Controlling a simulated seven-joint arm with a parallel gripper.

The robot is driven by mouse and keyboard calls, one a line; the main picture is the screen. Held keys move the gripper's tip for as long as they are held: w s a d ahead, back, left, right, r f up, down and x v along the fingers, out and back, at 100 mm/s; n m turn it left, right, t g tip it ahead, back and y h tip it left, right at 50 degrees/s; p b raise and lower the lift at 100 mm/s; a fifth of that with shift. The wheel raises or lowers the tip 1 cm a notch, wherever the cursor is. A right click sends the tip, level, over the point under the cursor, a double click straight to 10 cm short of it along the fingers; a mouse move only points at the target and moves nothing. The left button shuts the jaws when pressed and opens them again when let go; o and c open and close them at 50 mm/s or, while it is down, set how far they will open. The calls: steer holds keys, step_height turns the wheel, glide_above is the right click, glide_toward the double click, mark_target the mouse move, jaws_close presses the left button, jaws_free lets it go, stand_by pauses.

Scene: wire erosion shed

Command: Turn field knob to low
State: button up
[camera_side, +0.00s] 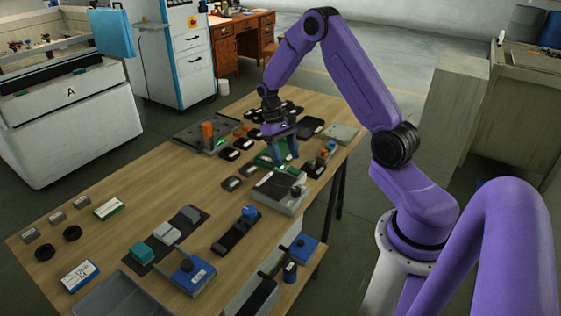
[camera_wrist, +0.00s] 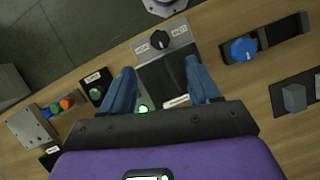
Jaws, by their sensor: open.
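A small black round knob (camera_wrist: 156,40) sits on a grey box (camera_wrist: 161,55) with a dark panel, between two small labels. The labels are too small to read surely, so I cannot tell for certain that this is the field knob or which way it points. In the side view the same grey box (camera_side: 272,196) stands near the table's front edge, with the knob (camera_side: 296,190) at its right. My gripper (camera_side: 284,152) is open and empty above the table, just behind the box. In the wrist view its blue fingers (camera_wrist: 161,78) straddle the dark panel, apart from the knob.
A blue knob (camera_side: 249,212) on a black strip stands left of the box. A unit with coloured buttons (camera_side: 325,152) is to the right. An orange-topped piece (camera_side: 208,131) stands behind. The wooden table (camera_side: 150,195) has bare room at middle left.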

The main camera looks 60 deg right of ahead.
steer(key=a+v, duration=0.1)
steer(key=v, duration=0.6)
steer(key=s+a+r+n+t+h, duration=0.1)
steer(key=s+a+r+n, duration=0.2)
steer(key=s+a, duration=0.4)
steer(key=s+a+r+n+t+h, duration=0.1)
steer(key=s+a+r+n, duration=0.3)
steer(key=a, duration=0.8)
steer(key=shift+s+a+n+t, duration=0.4)
steer(key=shift+s+n, duration=0.9)
steer(key=shift+s, duration=0.05)
steer(key=shift+r, duration=0.1)
steer(key=w+d+f+m, duration=0.1)
steer(key=w+d+m, duration=0.15)
steer(key=w, duration=0.25)
steer(key=m+g+y, duration=0.2)
steer(key=m+g, duration=0.1)
steer(key=m, duration=0.4)
glide_above(295, 188)
steer(key=w+d, duration=0.2)
steer(key=w, duration=0.5)
step_height(295, 188, down, 6)
steer(key=x, duration=1.7)
steer(key=shift+a+f, duration=0.15)
steer(key=shift+f, duration=0.1)
